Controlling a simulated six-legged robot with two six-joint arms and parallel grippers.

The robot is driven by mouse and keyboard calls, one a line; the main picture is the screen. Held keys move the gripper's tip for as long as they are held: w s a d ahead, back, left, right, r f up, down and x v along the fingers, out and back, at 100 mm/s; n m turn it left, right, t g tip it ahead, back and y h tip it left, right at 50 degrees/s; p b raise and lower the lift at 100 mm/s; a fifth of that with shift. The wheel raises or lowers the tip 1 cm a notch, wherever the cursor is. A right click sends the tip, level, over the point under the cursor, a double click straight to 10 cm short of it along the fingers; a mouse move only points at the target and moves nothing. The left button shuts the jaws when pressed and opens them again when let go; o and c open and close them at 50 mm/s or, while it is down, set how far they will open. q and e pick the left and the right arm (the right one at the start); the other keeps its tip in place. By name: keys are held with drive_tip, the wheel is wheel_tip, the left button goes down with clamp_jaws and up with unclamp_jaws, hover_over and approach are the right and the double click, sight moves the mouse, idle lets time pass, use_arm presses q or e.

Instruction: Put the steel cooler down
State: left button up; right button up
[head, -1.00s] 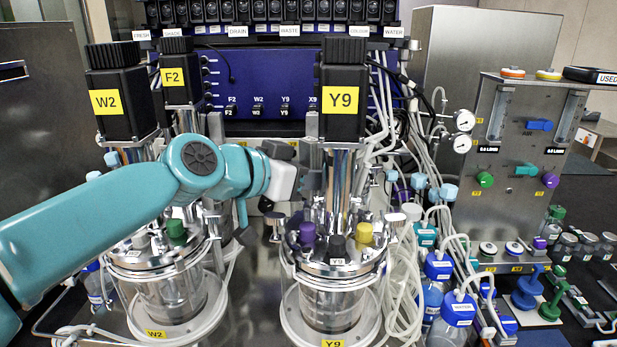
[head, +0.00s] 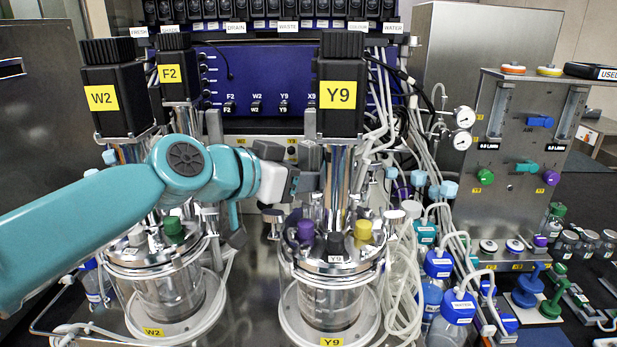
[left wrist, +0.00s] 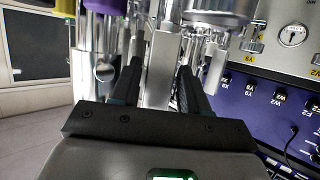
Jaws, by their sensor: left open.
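An upright steel cylinder (head: 311,125), which looks like the steel cooler, stands just left of the Y9 motor, above the Y9 vessel's lid (head: 337,262). My left gripper (head: 312,182) is at its lower part, reaching in from the left. In the left wrist view the open gripper (left wrist: 157,82) has a pale steel upright (left wrist: 160,65) between its two dark fingers. There seems to be a gap beside each finger. I cannot tell for certain that this upright is the cooler. Its foot is hidden. My right gripper is not in view.
The Y9 motor (head: 342,95) and its steel column are close on the right. The W2 vessel (head: 168,290) stands at left, behind my left arm. White hoses (head: 400,270) crowd the right side of Y9. Blue-capped bottles (head: 457,308) stand further right.

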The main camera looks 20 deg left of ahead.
use_arm(q)
drive_tip(key=b+v, duration=0.1)
drive_tip(key=v, duration=0.9)
drive_tip(key=shift+s+b, duration=0.35)
drive_tip(key=shift+a, duration=0.1)
